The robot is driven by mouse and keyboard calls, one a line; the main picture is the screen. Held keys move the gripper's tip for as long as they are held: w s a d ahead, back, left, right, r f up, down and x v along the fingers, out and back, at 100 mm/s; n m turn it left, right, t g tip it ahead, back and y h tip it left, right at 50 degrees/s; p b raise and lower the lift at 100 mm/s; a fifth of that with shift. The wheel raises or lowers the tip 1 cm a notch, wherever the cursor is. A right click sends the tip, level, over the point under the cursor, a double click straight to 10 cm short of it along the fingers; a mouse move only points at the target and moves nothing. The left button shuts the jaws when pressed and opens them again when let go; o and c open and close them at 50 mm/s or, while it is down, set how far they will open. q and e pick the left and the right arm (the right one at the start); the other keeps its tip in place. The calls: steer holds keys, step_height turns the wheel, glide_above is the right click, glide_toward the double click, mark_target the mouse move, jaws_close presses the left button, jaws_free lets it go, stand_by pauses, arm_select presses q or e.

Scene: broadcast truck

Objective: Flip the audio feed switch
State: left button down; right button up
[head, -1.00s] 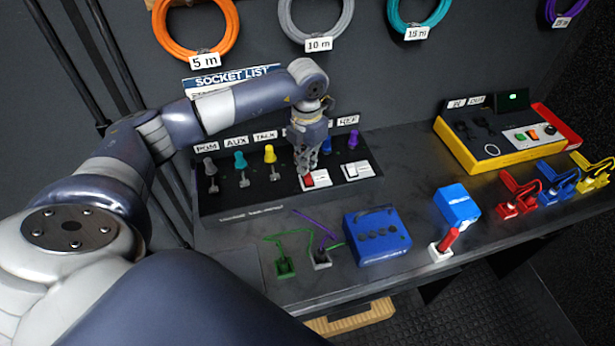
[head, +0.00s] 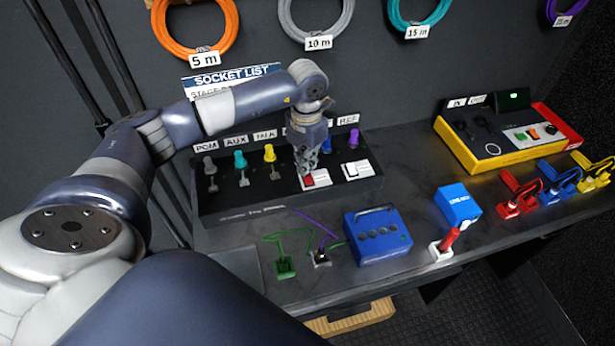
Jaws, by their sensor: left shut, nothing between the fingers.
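The black panel (head: 245,200) on the bench carries a row of coloured plugs and two rocker switches at its right end. The left rocker switch (head: 320,178) has a white plate and a red part. The right rocker switch (head: 357,169) is white. My left gripper (head: 308,172) is shut and empty, pointing down, with its tips at the red part of the left switch. The fingers cover some of that switch, so I cannot tell whether they touch it. No label naming the audio feed is readable. My right gripper is out of view.
A blue box (head: 378,236) stands in front of the panel. Green and purple cables lie left of it. A blue cube (head: 457,203), a red-handled lever (head: 447,241) and a yellow case (head: 480,150) are to the right. Coiled cables hang on the wall.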

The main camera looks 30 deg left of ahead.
arm_select(q)
steer(key=shift+f+b, duration=0.3)
steer(key=shift+f, duration=0.2)
steer(key=shift+f+b, duration=0.3)
steer(key=shift+f, duration=0.05)
stand_by(0.3)
steer(key=shift+r+p, duration=2.3)
steer(key=shift+r, duration=1.3)
steer(key=shift+f, duration=0.1)
